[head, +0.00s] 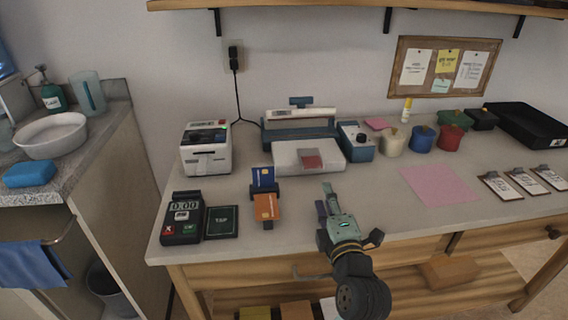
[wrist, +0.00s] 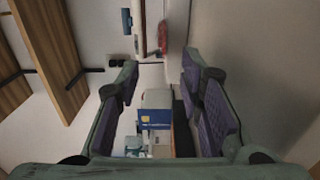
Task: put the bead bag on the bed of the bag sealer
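The bag sealer (head: 298,118) stands at the back of the bench, a teal and white machine with a white bed (head: 292,160) in front. A small red bag, seemingly the bead bag (head: 311,159), lies on that bed near its front middle. In the wrist view, turned on its side, the red bag (wrist: 163,38) shows near the top. My gripper (head: 325,200) is above the front of the bench, in front of the sealer and apart from the bag. Its purple-padded fingers (wrist: 165,105) are spread with nothing between them.
A payment terminal (head: 182,218) and label printer (head: 206,148) are farther left. Several coloured pots, including a blue pot (head: 422,139), stand right of the sealer. A pink sheet (head: 438,185) lies flat.

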